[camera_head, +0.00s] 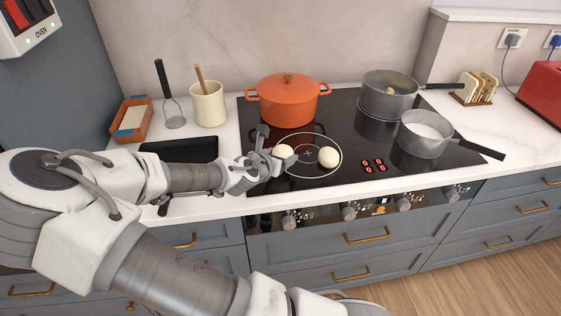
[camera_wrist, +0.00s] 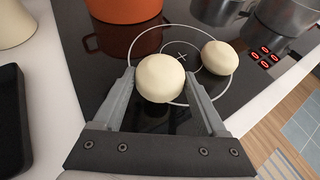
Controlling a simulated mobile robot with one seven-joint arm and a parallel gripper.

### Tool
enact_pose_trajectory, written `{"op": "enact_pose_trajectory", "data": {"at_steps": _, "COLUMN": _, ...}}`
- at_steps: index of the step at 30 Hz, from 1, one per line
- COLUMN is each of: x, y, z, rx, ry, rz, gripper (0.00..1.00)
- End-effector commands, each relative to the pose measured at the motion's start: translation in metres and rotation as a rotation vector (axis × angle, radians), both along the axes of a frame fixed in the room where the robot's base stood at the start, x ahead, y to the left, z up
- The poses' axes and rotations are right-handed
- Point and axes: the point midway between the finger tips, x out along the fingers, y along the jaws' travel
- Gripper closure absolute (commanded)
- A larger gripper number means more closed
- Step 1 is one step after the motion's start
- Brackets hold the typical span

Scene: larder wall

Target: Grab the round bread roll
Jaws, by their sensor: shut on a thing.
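Two pale, round, dough-like balls show at the front left ring of the black hob. One round bread roll (camera_wrist: 161,78) sits between the two fingers of my gripper (camera_wrist: 160,88) in the wrist view. In the head view this roll (camera_head: 283,151) is at the tip of my gripper (camera_head: 272,156), which partly covers it. My gripper is shut on it. I cannot tell whether the roll touches the hob. The other pale roll (camera_wrist: 220,57) lies on the ring to the right, apart from my gripper; it also shows in the head view (camera_head: 328,157).
An orange pot (camera_head: 287,103) stands behind on the hob (camera_head: 340,128). A grey pot (camera_head: 388,98) and a saucepan (camera_head: 425,135) with handles stand to the right. A utensil crock (camera_head: 208,104) and a dark tray (camera_head: 180,150) are to the left.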

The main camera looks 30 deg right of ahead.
Motion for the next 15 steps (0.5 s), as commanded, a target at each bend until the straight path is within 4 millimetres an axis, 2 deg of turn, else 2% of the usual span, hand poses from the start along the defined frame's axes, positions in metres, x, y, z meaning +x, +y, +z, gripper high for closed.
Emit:
{"op": "enact_pose_trajectory", "data": {"at_steps": 1, "x": -0.008, "y": -0.002, "z": 0.010, "rx": 0.000, "ry": 0.000, "rz": -0.001, "gripper": 0.81}}
{"op": "enact_pose_trajectory", "data": {"at_steps": 9, "x": -0.072, "y": -0.016, "z": 0.048, "rx": 0.002, "ry": 0.000, "rz": -0.002, "gripper": 0.81}}
{"op": "enact_pose_trajectory", "data": {"at_steps": 11, "x": -0.070, "y": -0.014, "z": 0.041, "rx": -0.002, "ry": -0.007, "rz": 0.006, "gripper": 0.81}}
{"op": "enact_pose_trajectory", "data": {"at_steps": 15, "x": -0.076, "y": -0.015, "z": 0.047, "rx": -0.005, "ry": -0.009, "rz": 0.007, "gripper": 0.81}}
